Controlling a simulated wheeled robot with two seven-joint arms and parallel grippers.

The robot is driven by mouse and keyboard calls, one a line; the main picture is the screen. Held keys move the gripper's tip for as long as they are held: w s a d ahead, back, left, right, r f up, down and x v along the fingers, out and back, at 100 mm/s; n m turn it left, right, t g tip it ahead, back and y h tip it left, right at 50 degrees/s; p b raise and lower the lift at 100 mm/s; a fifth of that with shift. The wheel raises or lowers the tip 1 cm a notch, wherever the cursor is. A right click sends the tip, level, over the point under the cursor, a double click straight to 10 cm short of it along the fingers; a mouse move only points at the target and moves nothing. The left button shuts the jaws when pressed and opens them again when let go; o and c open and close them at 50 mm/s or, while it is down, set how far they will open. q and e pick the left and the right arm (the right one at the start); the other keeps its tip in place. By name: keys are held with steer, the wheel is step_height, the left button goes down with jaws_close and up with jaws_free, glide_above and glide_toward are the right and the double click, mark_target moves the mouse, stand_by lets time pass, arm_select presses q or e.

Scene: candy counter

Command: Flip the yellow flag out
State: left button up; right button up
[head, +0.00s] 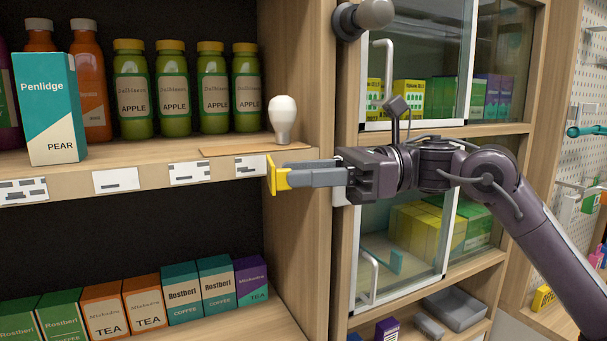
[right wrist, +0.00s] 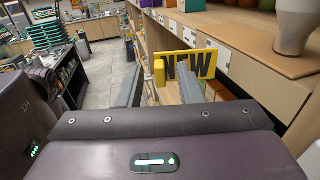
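The yellow flag (head: 272,175) is at the front edge of the upper shelf, below the white bulb-shaped item. In the right wrist view the flag (right wrist: 199,63) shows the dark letters NEW, with a yellow upright piece at its left end. My right gripper (head: 288,179) reaches in from the right, its fingertips at the flag. In the wrist view the two fingers (right wrist: 157,75) are spread apart, and the right finger covers part of the flag's lower edge. I cannot tell whether it touches. My left gripper is out of view.
The upper shelf holds green apple bottles (head: 172,95), a Penlidge pear box (head: 48,110) and the white bulb-shaped item (head: 282,118). Price labels (head: 190,172) line its edge. Tea and coffee boxes (head: 143,305) stand below. A glass-doored cabinet (head: 415,85) is behind my right arm.

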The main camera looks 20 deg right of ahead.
steer(key=s+d+b, duration=0.1)
steer(key=d+b, duration=0.1)
steer(key=d, duration=0.5)
steer(key=shift+s+d, duration=0.15)
steer(key=shift+s, duration=0.05)
